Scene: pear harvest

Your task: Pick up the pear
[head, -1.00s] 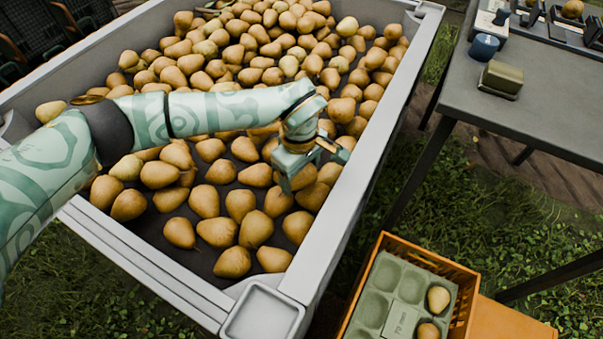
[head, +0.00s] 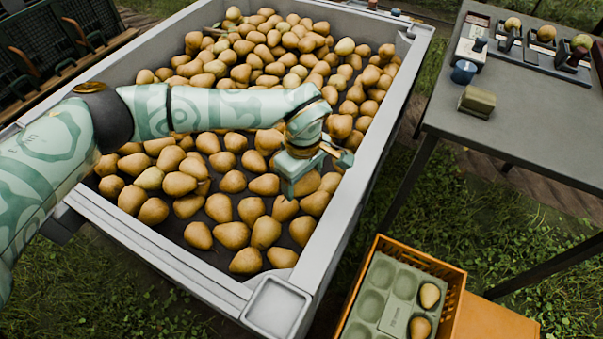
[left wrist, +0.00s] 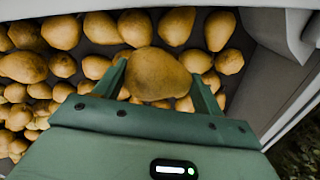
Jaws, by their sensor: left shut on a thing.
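My left gripper (head: 318,172) is over the right side of the pear bin, near its right wall. In the left wrist view the two fingers (left wrist: 160,82) are shut on a brown-yellow pear (left wrist: 157,73), one finger on each side of it. The held pear looks larger and nearer than the others. In the head view it is mostly hidden by the gripper. Many loose pears (head: 232,235) lie in the grey bin (head: 345,240) around and below the gripper. My right gripper is not in view.
An orange crate (head: 455,300) with a grey-green moulded tray (head: 372,303) stands at the lower right; two pears lie in the tray. A grey table (head: 540,140) at the right carries a blue cup, a green block and pears on stands. The bin's wall separates gripper and crate.

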